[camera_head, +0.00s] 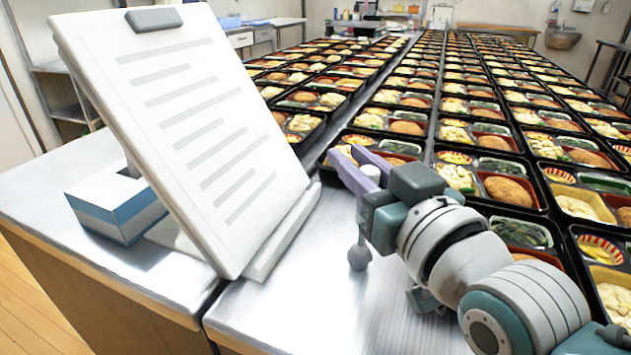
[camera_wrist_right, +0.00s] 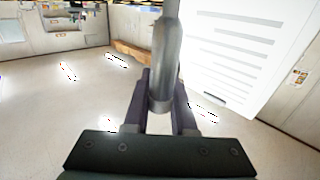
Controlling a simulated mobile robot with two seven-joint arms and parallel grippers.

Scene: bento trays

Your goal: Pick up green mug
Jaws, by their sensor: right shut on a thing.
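No green mug shows in either view. My right gripper (camera_head: 346,158) is above the metal counter, just right of the clipboard. Its purple fingers point away from the head camera and are shut on a grey, roughly cylindrical thing (camera_wrist_right: 166,62). In the right wrist view, this thing stands between the fingers (camera_wrist_right: 160,95) and runs to the top edge. A pale round end shows between the fingers in the head view. A grey bulb on a thin stem (camera_head: 358,254) shows below the gripper; I cannot tell whether it belongs to the held thing. My left gripper is out of view.
A tilted white clipboard (camera_head: 200,120) stands on the metal counter (camera_head: 320,310), close to the gripper. A blue and white box (camera_head: 118,205) sits behind it. Rows of black bento trays (camera_head: 545,212) fill the right and back. The counter's front is bare.

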